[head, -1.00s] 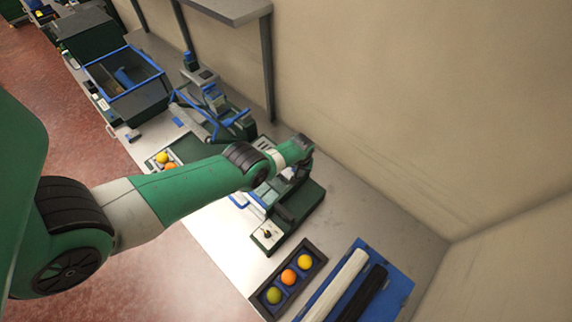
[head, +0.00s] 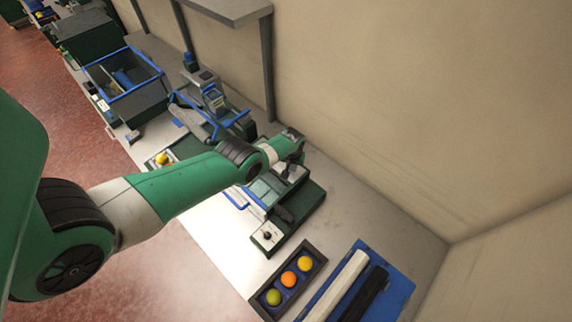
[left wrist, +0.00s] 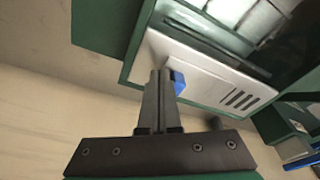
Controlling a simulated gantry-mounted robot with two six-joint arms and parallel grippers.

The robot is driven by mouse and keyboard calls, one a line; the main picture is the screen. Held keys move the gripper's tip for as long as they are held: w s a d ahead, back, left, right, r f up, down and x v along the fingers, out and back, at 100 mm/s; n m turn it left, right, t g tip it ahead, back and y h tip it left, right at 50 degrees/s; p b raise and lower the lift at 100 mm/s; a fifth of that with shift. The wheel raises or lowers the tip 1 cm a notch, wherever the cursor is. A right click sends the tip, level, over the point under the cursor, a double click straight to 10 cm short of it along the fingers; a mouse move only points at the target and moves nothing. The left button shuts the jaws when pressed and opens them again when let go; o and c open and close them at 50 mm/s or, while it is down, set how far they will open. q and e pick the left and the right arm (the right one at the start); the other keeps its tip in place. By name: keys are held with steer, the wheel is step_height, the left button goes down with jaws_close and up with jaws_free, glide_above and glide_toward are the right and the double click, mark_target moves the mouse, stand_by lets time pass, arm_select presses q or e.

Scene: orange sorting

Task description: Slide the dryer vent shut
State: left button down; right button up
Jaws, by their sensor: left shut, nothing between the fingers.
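The dryer appears to be the green machine (head: 303,207) on the bench, partly hidden behind my left arm in the head view. The left wrist view shows its green-edged housing with a pale panel (left wrist: 210,80), a row of dark vent slots (left wrist: 241,99) and a small blue tab (left wrist: 178,82). My left gripper (left wrist: 160,76) is shut and empty, its fingertips beside the blue tab, on its left. I cannot tell whether they touch it. In the head view the left gripper's fingers (head: 288,172) are small and hard to make out over the machine. My right gripper is not in view.
A dark tray (head: 262,298) with three fruits stands in front of the machine. A blue mat (head: 398,292) with a white and a black bar lies to its right. A blue-framed device (head: 240,120) and a blue-rimmed bin (head: 125,96) stand farther back. The wall is close behind.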

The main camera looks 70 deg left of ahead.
mark_target(284, 164)
arm_select(q)
steer(key=shift+s+a+b, duration=0.25)
steer(key=shift+s+a, duration=0.15)
steer(key=shift+a, duration=0.35)
steer(key=shift+s+a+b, duration=0.25)
steer(key=shift+s+a, duration=0.2)
steer(key=shift+a, duration=0.35)
steer(key=shift+s+a+b, duration=0.25)
steer(key=shift+s+a, duration=0.15)
steer(key=shift+a, duration=0.35)
steer(key=shift+s+a+b, duration=0.4)
steer(key=shift+a, duration=0.3)
steer(key=shift+s+a+b, duration=0.35)
steer(key=shift+a+b, duration=0.05)
steer(key=shift+a, duration=0.3)
step_height(284, 164, up, 7)
steer(key=d+p, duration=0.1)
steer(key=p, duration=0.6)
steer(key=shift+w+p, duration=0.25)
steer(key=shift+p, duration=0.1)
